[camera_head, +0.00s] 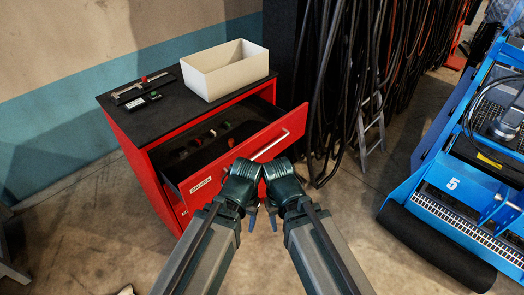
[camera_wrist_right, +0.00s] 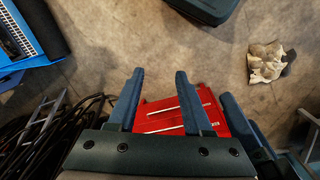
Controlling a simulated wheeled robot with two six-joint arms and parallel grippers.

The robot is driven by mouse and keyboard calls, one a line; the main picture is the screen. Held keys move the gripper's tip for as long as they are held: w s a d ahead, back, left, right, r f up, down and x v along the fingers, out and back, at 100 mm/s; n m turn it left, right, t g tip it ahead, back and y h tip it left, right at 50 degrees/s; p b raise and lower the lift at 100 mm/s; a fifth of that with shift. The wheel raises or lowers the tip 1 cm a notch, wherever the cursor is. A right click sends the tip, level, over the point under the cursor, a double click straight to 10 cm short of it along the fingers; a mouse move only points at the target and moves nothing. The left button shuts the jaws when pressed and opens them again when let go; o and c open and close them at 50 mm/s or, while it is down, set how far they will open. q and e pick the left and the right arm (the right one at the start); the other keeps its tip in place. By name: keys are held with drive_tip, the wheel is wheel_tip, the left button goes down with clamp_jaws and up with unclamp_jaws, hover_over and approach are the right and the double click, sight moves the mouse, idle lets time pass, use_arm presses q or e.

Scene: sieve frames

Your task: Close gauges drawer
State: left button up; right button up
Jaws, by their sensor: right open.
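The gauges drawer (camera_head: 225,160) is pulled out of the red cabinet (camera_head: 143,178). Its red front carries a white label at the left and a long silver handle (camera_head: 271,146). Several small dark items with red and green parts lie inside. My right gripper (camera_head: 272,216) is in front of the drawer front, pointing down. In the right wrist view its two blue fingers (camera_wrist_right: 160,74) are apart with nothing between them, red drawer fronts and pale handles beyond. My left gripper (camera_head: 252,218) is close beside it; its finger opening is hidden.
A white open box (camera_head: 226,69), a caliper (camera_head: 143,88) and a small dark tool stand on the black cabinet top. Black cables (camera_head: 350,75) hang behind right. A blue machine (camera_head: 470,150) stands at the right. The floor between is clear.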

drive_tip(key=shift+f, duration=0.15)
drive_tip(key=shift+c, duration=1.1)
drive_tip(key=f+b, duration=0.1)
drive_tip(key=w+a+f+m+y+b, duration=0.1)
drive_tip(key=f+m+b, duration=0.1)
drive_tip(key=b, duration=0.1)
drive_tip(key=shift+w+a+f+y, duration=0.25)
drive_tip(key=shift+w+f+y, duration=0.05)
drive_tip(key=c, duration=0.5)
drive_tip(key=w+f+m+y+b, duration=0.1)
drive_tip(key=w+a+f+m+y+b, duration=0.1)
drive_tip(key=f+b, duration=0.1)
drive_tip(key=w+a+f+m+y+b, duration=0.1)
drive_tip(key=m+b, duration=0.1)
drive_tip(key=shift+w+a+f+t, duration=0.25)
drive_tip(key=shift+w+f+t, duration=0.05)
drive_tip(key=shift+w, duration=0.1)
clamp_jaws()
drive_tip(key=m+t+y+b, duration=0.9)
drive_tip(key=m+t+b, duration=0.3)
drive_tip(key=m+b, duration=1.15)
approach(270, 154)
drive_tip(key=s+d+r+m+p, duration=0.1)
drive_tip(key=s+d+r+p, duration=0.2)
drive_tip(key=s, duration=0.4)
drive_tip(key=x, duration=0.4)
drive_tip(key=r+b+x, duration=0.1)
drive_tip(key=x, duration=0.9)
drive_tip(key=shift+s+a+r, duration=0.1)
drive_tip(key=shift+r, duration=0.15)
